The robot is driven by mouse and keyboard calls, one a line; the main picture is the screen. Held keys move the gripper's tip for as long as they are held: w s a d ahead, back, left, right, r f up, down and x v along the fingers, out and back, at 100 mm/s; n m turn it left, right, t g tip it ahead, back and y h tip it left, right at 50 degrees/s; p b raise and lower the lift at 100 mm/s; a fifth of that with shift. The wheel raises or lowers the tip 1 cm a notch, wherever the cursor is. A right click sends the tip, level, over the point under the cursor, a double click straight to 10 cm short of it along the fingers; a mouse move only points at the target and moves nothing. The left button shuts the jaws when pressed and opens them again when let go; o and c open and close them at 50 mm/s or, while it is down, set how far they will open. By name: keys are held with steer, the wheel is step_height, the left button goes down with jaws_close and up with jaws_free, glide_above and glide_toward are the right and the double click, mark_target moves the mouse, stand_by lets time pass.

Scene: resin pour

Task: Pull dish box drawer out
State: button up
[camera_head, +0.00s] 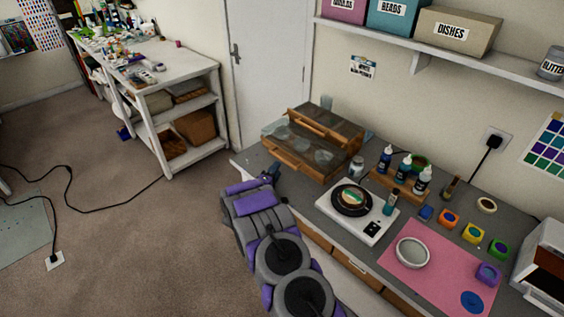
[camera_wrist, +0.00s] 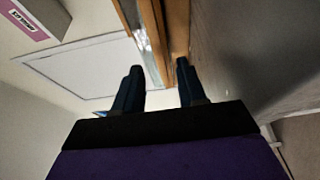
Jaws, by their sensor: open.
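The dish box (camera_head: 345,141) is a brown wooden box on the grey worktop by the wall. Its drawer (camera_head: 288,159) stands out from the box on the left, with pale clear dishes (camera_head: 324,156) showing in and around it. My gripper (camera_head: 273,171) is beside the drawer's front left end, mostly hidden by my purple and grey arm. In the wrist view my gripper (camera_wrist: 160,66) is open, with two dark fingers. A wooden edge (camera_wrist: 178,25) runs close to the right fingertip; I cannot tell whether they touch.
A white scale (camera_head: 352,212), dropper bottles (camera_head: 404,168) on a wooden stand and a pink mat (camera_head: 428,274) lie to the right on the worktop (camera_head: 330,187). A shelf (camera_head: 420,48) with boxes hangs above. Open carpet (camera_head: 150,225) is at left.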

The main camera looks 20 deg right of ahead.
mark_target(282, 161)
steer(key=x, duration=0.5)
steer(key=shift+b+x, duration=0.35)
steer(key=shift+x, duration=0.55)
steer(key=shift+w+d, duration=0.1)
steer(key=shift+w, duration=0.2)
jaws_close()
